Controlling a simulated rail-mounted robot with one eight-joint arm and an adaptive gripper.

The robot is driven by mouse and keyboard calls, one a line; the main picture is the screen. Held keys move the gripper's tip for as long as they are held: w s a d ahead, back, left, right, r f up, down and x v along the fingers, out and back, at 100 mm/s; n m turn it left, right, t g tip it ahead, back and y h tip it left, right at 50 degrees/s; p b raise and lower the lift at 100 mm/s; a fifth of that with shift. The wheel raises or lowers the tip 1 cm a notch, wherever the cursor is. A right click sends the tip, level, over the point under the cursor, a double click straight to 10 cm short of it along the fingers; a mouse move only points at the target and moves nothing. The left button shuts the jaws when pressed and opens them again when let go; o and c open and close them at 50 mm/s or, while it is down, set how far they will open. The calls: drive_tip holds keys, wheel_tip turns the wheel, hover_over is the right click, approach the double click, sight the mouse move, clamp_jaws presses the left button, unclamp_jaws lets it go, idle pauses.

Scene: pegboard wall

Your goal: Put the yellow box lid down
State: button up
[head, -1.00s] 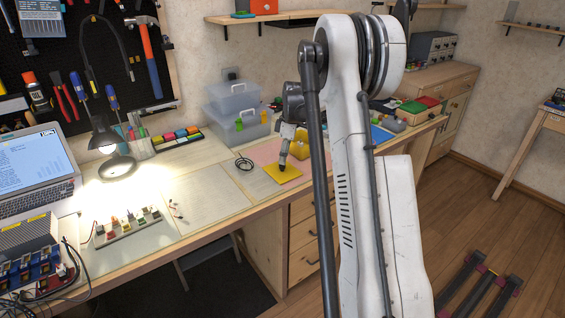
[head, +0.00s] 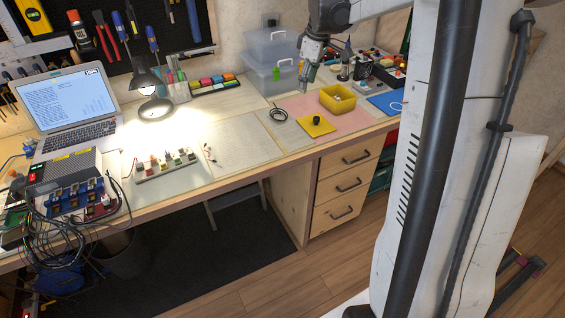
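The yellow box lid (head: 316,126), a flat square with a small black knob, lies on the bench, partly on the pink mat (head: 354,119). The open yellow box (head: 337,101) stands on the pink mat just behind and to the right of the lid, with small items inside that are too small to make out. My gripper (head: 306,84) hangs above the bench behind the lid and left of the box, apart from both. Nothing shows held in it. Its fingers are too small to tell their opening.
Clear storage boxes (head: 270,72) stand behind, near the wall. A coil of black cable (head: 278,114) lies left of the lid. A blue mat (head: 388,103) lies to the right. A lit lamp (head: 150,88) and a laptop (head: 72,108) stand at the left.

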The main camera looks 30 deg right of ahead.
drive_tip(key=s+a+r+m+t, duration=0.1)
drive_tip(key=s+a+r+m, duration=0.15)
drive_tip(key=s+a, duration=0.45)
drive_tip(key=s+a+r+m+t, duration=0.1)
drive_tip(key=s+a+r, duration=0.2)
drive_tip(key=s+a, duration=0.4)
drive_tip(key=s+a+f+m+t, duration=0.1)
drive_tip(key=s+a+f, duration=0.1)
drive_tip(key=s+a, duration=0.3)
drive_tip(key=s+a+f+m+t, duration=0.2)
drive_tip(key=s+a, duration=0.3)
drive_tip(key=s, duration=0.5)
drive_tip(key=shift+a+f, duration=0.2)
drive_tip(key=shift+f, duration=0.3)
